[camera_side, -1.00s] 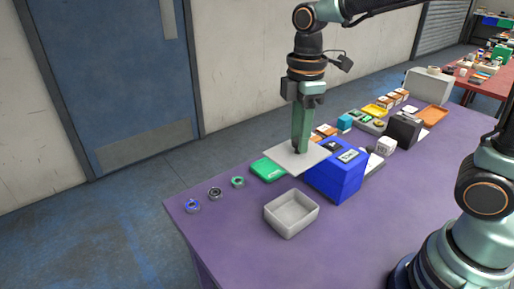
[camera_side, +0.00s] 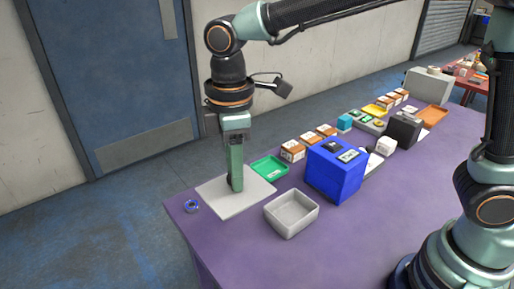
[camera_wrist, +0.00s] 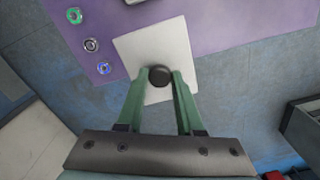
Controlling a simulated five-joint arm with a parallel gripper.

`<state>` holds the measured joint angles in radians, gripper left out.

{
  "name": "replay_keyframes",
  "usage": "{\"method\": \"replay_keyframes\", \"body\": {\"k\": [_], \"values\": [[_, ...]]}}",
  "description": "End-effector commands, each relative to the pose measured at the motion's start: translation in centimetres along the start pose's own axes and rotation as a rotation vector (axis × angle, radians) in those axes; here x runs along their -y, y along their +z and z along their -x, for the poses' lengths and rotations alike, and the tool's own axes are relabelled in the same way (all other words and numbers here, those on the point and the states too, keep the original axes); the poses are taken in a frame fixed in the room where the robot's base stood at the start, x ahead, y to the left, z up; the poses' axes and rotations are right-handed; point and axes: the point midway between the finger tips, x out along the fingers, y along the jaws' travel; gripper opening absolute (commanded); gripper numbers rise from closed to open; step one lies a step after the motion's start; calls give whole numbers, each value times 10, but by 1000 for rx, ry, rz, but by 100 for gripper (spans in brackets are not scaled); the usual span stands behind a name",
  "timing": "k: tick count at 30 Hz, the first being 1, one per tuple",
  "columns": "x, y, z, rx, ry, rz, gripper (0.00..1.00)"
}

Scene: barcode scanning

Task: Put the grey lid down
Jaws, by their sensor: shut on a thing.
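The grey lid (camera_side: 215,207) is a flat, light square plate with a dark round knob (camera_wrist: 160,75). My gripper (camera_side: 236,187) is shut on the knob, one finger on each side in the wrist view. In the side view the lid is at the left end of the purple table, roughly level, and hides two small rings. In the wrist view the lid (camera_wrist: 150,45) is clear of those rings, so it looks held above the table. Its near part overlaps the floor in that view. The height of the gap cannot be told.
An open grey box (camera_side: 291,228) stands right of the lid, with a blue box (camera_side: 335,178) beyond it. A green tray (camera_side: 270,168) lies behind. Blue (camera_wrist: 104,68), dark (camera_wrist: 91,45) and green (camera_wrist: 74,16) rings lie near the purple table's (camera_side: 240,250) left edge.

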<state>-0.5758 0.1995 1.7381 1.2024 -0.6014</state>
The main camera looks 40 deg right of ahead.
Motion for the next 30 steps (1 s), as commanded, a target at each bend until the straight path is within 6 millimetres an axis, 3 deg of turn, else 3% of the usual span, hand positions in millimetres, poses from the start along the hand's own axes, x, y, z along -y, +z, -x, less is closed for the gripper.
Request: {"method": "replay_keyframes", "body": {"k": [15,30], "values": [[1,2,-123,6,-4,0,0],[0,2,-181,4,-3,0,0]]}}
